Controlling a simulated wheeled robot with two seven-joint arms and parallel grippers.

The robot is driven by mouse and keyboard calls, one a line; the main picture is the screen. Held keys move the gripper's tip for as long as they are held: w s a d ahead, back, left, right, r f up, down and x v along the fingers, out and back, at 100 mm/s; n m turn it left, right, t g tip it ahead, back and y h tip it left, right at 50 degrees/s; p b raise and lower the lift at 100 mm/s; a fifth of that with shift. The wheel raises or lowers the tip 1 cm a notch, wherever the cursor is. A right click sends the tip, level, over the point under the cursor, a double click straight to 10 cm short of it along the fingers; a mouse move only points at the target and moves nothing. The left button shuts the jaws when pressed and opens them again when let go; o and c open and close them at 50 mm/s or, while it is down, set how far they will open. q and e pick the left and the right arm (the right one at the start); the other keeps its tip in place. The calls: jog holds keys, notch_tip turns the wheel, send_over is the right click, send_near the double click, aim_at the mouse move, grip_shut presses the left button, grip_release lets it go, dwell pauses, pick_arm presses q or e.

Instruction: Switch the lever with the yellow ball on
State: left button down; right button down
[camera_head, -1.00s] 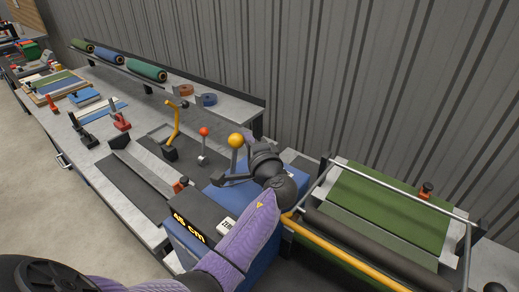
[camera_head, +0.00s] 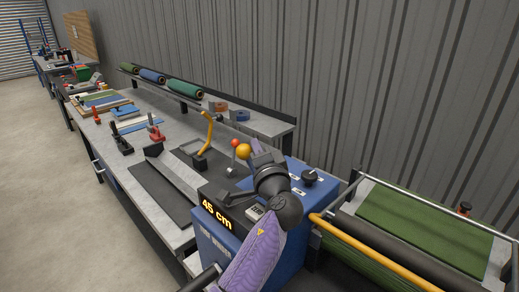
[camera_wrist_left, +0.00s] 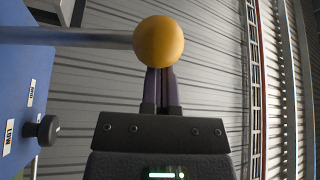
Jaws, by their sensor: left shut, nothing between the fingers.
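The yellow ball (camera_head: 243,151) tops a lever on the blue machine (camera_head: 222,247) with the "45 cm" display. In the left wrist view the yellow ball (camera_wrist_left: 158,42) sits at the end of a grey rod (camera_wrist_left: 85,37). My left gripper (camera_head: 257,146) is beside the ball in the head view. Its purple fingers (camera_wrist_left: 161,88) are shut and empty. The ball covers their tips in the wrist view; I cannot tell whether they touch it. My right gripper is not in view.
A red ball lever (camera_head: 235,143) stands just behind the yellow one. A black knob (camera_head: 310,176) is on the machine's top. A yellow bar (camera_head: 365,252) and green turf (camera_head: 425,222) lie to the right. The bench (camera_head: 170,130) holds several tools.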

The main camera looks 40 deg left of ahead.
pick_arm(q)
jog(key=shift+s+d+f, duration=0.1)
jog(key=shift+s+f, duration=0.05)
dwell(0.5)
jog(key=b+v, duration=0.1)
jog(key=v, duration=0.8)
jog(key=shift+s+d, duration=0.25)
jog(key=shift+f, duration=0.1)
